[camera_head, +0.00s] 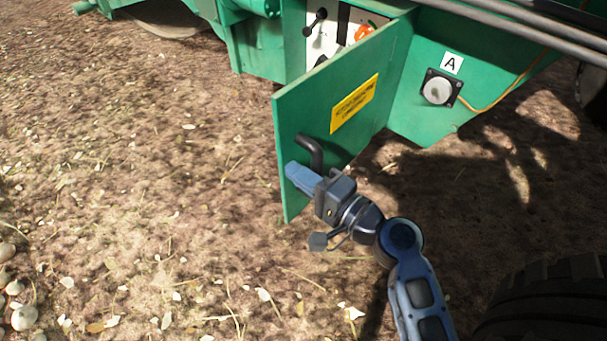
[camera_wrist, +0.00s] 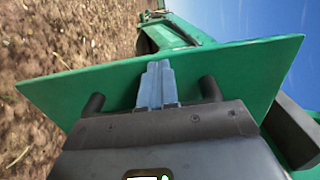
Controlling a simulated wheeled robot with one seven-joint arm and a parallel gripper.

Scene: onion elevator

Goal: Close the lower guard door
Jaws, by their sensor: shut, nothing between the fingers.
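The lower guard door (camera_head: 335,108) is a green panel with a yellow label (camera_head: 354,103). It stands open, swung out from the green machine, with its hinge side at the right. A dark handle (camera_head: 312,150) sticks out from the door's face near its free edge. My gripper (camera_head: 300,176) is shut and empty, right at the door's face by the handle. In the wrist view the shut fingers (camera_wrist: 157,84) lie between the two dark posts of the handle (camera_wrist: 93,104), in front of the green door (camera_wrist: 240,68). Whether the fingertips touch the door is hard to tell.
Behind the door is an opening with a white panel (camera_head: 325,28), black levers and an orange part. A round grey fitting (camera_head: 438,90) sits under a sign "A" (camera_head: 451,63). A dark tyre (camera_head: 545,305) is at the lower right. Open soil lies to the left.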

